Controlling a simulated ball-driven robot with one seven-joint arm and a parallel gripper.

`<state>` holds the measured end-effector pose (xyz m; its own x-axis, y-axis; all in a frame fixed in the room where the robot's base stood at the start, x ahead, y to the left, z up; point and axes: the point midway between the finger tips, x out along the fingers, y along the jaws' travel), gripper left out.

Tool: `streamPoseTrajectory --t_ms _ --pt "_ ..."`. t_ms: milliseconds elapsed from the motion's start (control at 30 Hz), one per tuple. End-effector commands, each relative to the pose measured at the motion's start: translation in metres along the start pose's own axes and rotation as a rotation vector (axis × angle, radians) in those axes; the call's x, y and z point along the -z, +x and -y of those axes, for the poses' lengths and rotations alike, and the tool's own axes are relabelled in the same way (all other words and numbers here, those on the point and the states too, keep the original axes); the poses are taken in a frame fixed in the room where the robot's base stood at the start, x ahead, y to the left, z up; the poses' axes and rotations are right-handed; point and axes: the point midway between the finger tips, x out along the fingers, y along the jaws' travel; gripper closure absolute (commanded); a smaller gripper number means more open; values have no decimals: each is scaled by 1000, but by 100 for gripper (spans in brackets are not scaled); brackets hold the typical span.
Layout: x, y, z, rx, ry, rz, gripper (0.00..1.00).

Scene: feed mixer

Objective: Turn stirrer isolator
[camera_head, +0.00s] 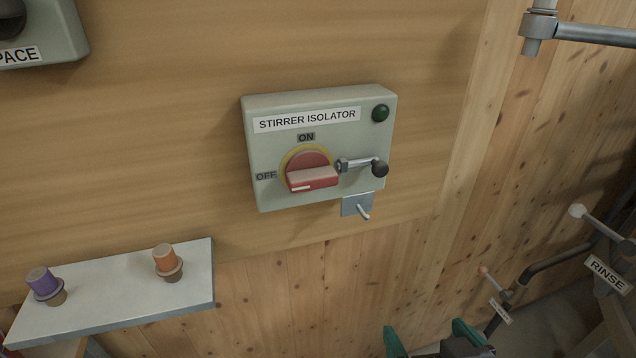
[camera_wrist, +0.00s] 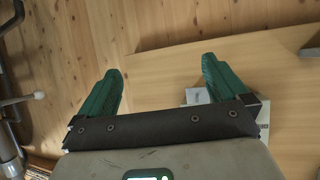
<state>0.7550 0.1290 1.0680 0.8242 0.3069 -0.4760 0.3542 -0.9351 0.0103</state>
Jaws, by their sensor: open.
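The stirrer isolator (camera_head: 270,195) is a pale grey-green box on the wooden wall, labelled STIRRER ISOLATOR. Its red rotary handle (camera_head: 312,178) sits on a yellow ring, with ON marked above and OFF at left. The handle lies nearly level, its white mark at the left end, on the OFF side. A metal lever with a dark ball (camera_head: 379,169) sticks out at right; its inner end is close beside the handle. My gripper (camera_head: 432,338) is open and empty, low and right of the box. Its green fingers also show in the wrist view (camera_wrist: 162,68), where the right finger partly hides a pale box.
A green lamp (camera_head: 380,113) is on the box's upper right. A small bracket with a peg (camera_head: 357,205) is beneath. A white shelf (camera_head: 120,298) with purple and orange buttons is at lower left. Pipes and a RINSE-labelled handle (camera_head: 607,274) stand at right.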

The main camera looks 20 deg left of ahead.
Motion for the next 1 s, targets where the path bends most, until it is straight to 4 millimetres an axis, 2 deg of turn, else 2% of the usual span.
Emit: streamPoseTrajectory --t_ms 33,100,200,300,400,533,1000 --pt "43 -5 29 54 -22 -116 0" --pt "87 -17 60 112 -37 -248 0" --pt "131 -36 93 178 -46 -386 0" --pt "155 -50 112 216 -48 -467 0" --pt "164 -55 119 230 -48 -497 0" --pt "171 -46 122 231 -48 -500 0" --pt "207 22 139 230 -49 -495 0"
